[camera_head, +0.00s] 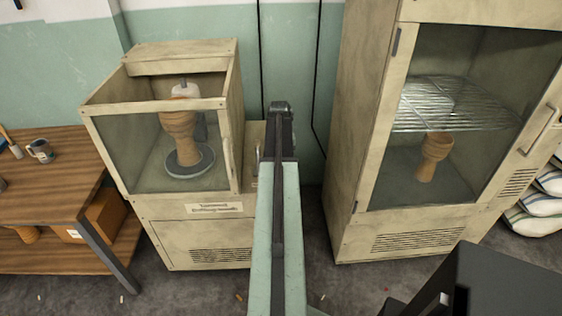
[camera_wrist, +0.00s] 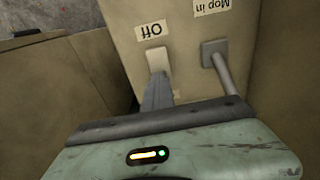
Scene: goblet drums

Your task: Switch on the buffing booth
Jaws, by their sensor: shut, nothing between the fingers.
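The buffing booth (camera_head: 163,213) is a cream cabinet at the left in the head view, with a glazed upper part and a label on its front. Inside, a wooden goblet drum (camera_head: 180,133) stands on a round grey plate. In the wrist view, a panel carries an upside-down "Off" label (camera_wrist: 151,30) beside a pale button (camera_wrist: 157,58).
A tall cream cabinet (camera_head: 352,170) stands to the right, holding a wire shelf and another goblet drum (camera_head: 434,156). A wooden workbench (camera_head: 45,188) with a mug (camera_head: 41,151) is at the left. White sacks (camera_head: 533,212) lie at the far right.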

